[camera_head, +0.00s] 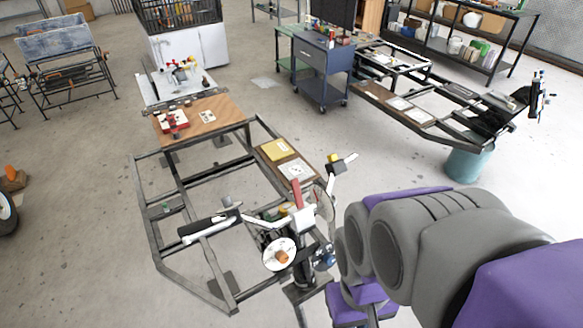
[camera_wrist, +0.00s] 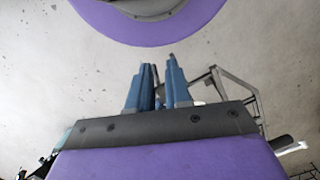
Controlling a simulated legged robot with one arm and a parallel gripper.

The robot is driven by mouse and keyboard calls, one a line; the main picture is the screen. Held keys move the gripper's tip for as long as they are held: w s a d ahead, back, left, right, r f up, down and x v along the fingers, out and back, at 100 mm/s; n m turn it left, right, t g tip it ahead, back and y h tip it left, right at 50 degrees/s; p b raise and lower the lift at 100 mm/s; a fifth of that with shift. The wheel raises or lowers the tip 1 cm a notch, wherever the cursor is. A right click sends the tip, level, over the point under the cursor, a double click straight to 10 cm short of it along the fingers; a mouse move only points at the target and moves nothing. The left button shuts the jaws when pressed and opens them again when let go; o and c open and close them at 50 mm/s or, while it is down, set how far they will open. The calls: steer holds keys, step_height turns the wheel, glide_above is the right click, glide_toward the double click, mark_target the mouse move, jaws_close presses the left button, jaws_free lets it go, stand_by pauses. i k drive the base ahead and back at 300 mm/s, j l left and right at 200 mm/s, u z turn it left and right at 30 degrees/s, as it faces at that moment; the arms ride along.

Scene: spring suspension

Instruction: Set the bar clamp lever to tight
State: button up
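A red lever (camera_head: 297,193) stands upright on a white block (camera_head: 301,218) at the near right of the frame. It may be the bar clamp lever; I cannot tell for sure, nor whether it is tight. My gripper (camera_wrist: 161,72) shows in the wrist view with blue fingers, a narrow gap between them and nothing held. It points over floor, with part of a metal frame (camera_wrist: 235,88) beyond it to the right. I cannot make out the gripper in the head view, where my grey and purple arm fills the lower right.
A dark metal chassis frame (camera_head: 178,240) stands in front of me, with a white disc (camera_head: 280,254) and a black-handled bar (camera_head: 208,226) near the red lever. A wooden board (camera_head: 225,115) lies at its back. A blue tool cart (camera_head: 323,72) stands behind.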

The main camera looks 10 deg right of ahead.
mark_target(294, 182)
steer(key=i+j+z, duration=0.1)
steer(key=j+z, duration=0.15)
steer(key=z, duration=0.15)
steer(key=i+j+z, duration=0.1)
steer(key=j+z, duration=0.55)
steer(key=z, duration=0.15)
steer(key=j+z, duration=0.1)
steer(key=j, duration=0.5)
steer(key=j+z, duration=0.1)
steer(key=j, duration=0.5)
steer(key=k+j+z, duration=0.1)
steer(key=j, duration=0.5)
steer(key=j+z, duration=0.1)
steer(key=j, duration=0.5)
steer(key=k+j+z, duration=0.1)
steer(key=j, duration=0.5)
steer(key=k+j, duration=0.1)
steer(key=j, duration=0.35)
steer(key=k+j, duration=0.1)
steer(key=j, duration=0.35)
